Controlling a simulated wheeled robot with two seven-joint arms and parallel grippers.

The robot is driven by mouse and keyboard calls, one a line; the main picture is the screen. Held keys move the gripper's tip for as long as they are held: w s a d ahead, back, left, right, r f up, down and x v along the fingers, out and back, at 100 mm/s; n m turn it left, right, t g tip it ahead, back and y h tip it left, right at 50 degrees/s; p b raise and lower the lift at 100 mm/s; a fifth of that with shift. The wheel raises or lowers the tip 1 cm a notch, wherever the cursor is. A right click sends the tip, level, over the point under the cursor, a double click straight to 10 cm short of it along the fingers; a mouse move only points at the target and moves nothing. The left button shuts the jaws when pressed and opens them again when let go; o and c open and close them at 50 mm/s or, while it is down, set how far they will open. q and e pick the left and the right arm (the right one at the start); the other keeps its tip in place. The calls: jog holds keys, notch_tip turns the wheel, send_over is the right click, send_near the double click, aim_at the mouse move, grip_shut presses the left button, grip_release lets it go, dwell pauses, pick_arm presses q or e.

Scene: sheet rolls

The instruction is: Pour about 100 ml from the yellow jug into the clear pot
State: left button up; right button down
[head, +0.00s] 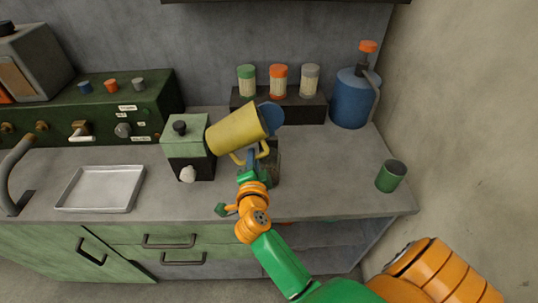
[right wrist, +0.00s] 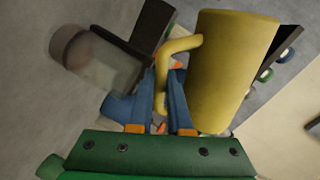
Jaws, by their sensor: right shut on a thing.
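The yellow jug (head: 236,131) is held up above the counter, tilted well over with its blue-rimmed end toward the right. My right gripper (head: 257,156) is shut on its yellow handle, which also shows between the blue fingers in the right wrist view (right wrist: 160,100). The clear pot (head: 273,168) stands on the counter below and right of the jug, partly hidden by my gripper. In the right wrist view a see-through vessel (right wrist: 105,68), apparently the pot, is apart from the jug (right wrist: 228,70). No stream of liquid is visible. My left gripper is not in view.
A green grinder-like box (head: 189,148) stands close left of the jug. Behind are a dark rack (head: 290,109) with several capped jars and a blue pump bottle (head: 350,98). A green cup (head: 391,176) is at right, a metal tray (head: 101,189) at left.

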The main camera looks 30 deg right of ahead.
jog(key=shift+r, duration=0.1)
dwell(0.4)
jog(key=shift+d+r+n+p, duration=0.1)
jog(key=shift+r+n+p, duration=0.25)
jog(key=shift+p, duration=0.5)
jog(key=shift+f, duration=0.2)
